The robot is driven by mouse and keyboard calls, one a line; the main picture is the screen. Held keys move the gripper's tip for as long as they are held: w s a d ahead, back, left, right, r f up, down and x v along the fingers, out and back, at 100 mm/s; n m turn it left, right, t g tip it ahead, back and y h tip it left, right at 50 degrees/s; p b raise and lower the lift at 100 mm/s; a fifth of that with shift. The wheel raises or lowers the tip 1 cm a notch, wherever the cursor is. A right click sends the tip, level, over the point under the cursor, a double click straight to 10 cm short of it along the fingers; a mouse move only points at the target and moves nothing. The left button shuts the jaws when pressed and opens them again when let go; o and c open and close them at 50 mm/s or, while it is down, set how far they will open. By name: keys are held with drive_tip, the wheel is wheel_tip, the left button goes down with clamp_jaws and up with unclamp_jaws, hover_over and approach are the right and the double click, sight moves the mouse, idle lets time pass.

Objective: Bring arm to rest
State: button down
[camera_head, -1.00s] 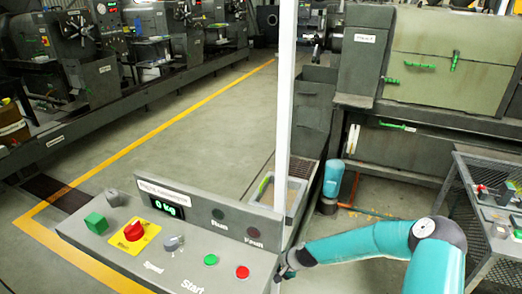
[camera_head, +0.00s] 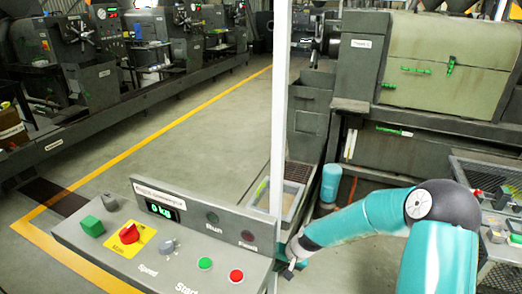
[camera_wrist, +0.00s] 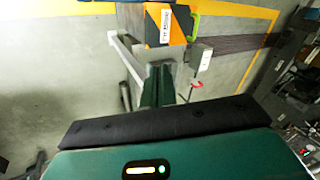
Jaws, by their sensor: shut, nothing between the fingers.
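My teal arm (camera_head: 360,218) reaches in from the right in the head view, bent at a dark elbow joint. My gripper (camera_head: 288,266) is small and dark there, at the right end of the grey control panel (camera_head: 222,255); I cannot tell whether it touches the panel. In the wrist view my gripper (camera_wrist: 158,75) shows as dark green fingers close together beyond its black and green body, with nothing held. The panel has a green start button (camera_head: 205,263), a red button (camera_head: 236,276), a red knob (camera_head: 129,233) and a display reading 0 kg.
A white post (camera_head: 280,120) rises behind the panel, close to my gripper. A mesh table (camera_head: 490,180) with small items stands at the right. Large machines (camera_head: 430,70) line the back and left. The floor (camera_head: 185,155) between them is clear, with a yellow line.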

drive_tip(key=s+d+r+n+h, duration=0.1)
drive_tip(key=s+d+r+h, duration=0.15)
drive_tip(key=r, duration=0.45)
drive_tip(key=s+d+r+t+h, duration=0.15)
drive_tip(key=s+r, duration=0.25)
drive_tip(key=r, duration=0.4)
drive_tip(key=s+d+r+n+h, duration=0.1)
drive_tip(key=s+d+r, duration=0.25)
drive_tip(key=r, duration=0.35)
drive_tip(key=s+d+r+t, duration=0.2)
drive_tip(key=s+r, duration=1)
drive_tip(key=s, duration=0.4)
drive_tip(key=shift+s+d+m, duration=0.2)
drive_tip(key=shift+d+m, duration=0.1)
drive_tip(key=shift+r, duration=0.1)
